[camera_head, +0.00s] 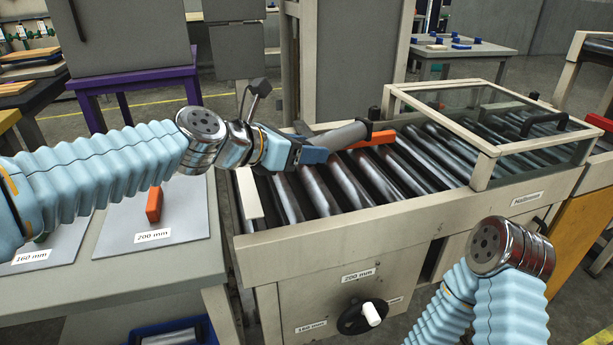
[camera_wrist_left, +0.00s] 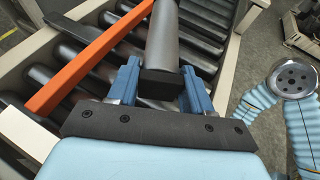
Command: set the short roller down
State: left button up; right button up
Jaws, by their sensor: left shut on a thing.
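My left gripper (camera_head: 312,155) is shut on a short grey roller (camera_head: 342,136), holding it near one dark end. The roller points away from the gripper, over the conveyor bed (camera_head: 310,190). In the left wrist view the roller (camera_wrist_left: 163,38) extends from between the blue fingers (camera_wrist_left: 160,88), above the dark bed rollers. I cannot tell whether it touches them. An orange bar (camera_head: 374,139) lies across the bed close to the roller; it also shows in the left wrist view (camera_wrist_left: 85,62). My right arm shows at lower right, but its gripper is out of view.
A glass-sided guard (camera_head: 490,157) stands over the bed's right part. To the left, a grey mat (camera_head: 185,215) bears an orange block (camera_head: 154,204) and a "200 mm" label (camera_head: 153,236). A hand knob (camera_head: 371,314) juts from the machine's front.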

aim_at(305, 184)
pick_arm(q)
jog(key=w+f, duration=0.2)
jog(key=f, duration=0.1)
jog(key=shift+w+b, duration=0.2)
jog(key=shift+b, duration=0.2)
jog(key=f+b, duration=0.1)
jog(key=f, duration=0.1)
jog(key=f+b, duration=0.1)
jog(key=shift+w+f, duration=0.35)
jog(key=shift+w, duration=0.05)
jog(key=shift+f, duration=0.15)
pick_arm(e)
jog(key=f, duration=0.3)
jog(key=shift+d+f, duration=0.2)
jog(key=shift+f, duration=0.15)
pick_arm(q)
jog(key=shift+f, duration=0.1)
jog(key=o, duration=1.3)
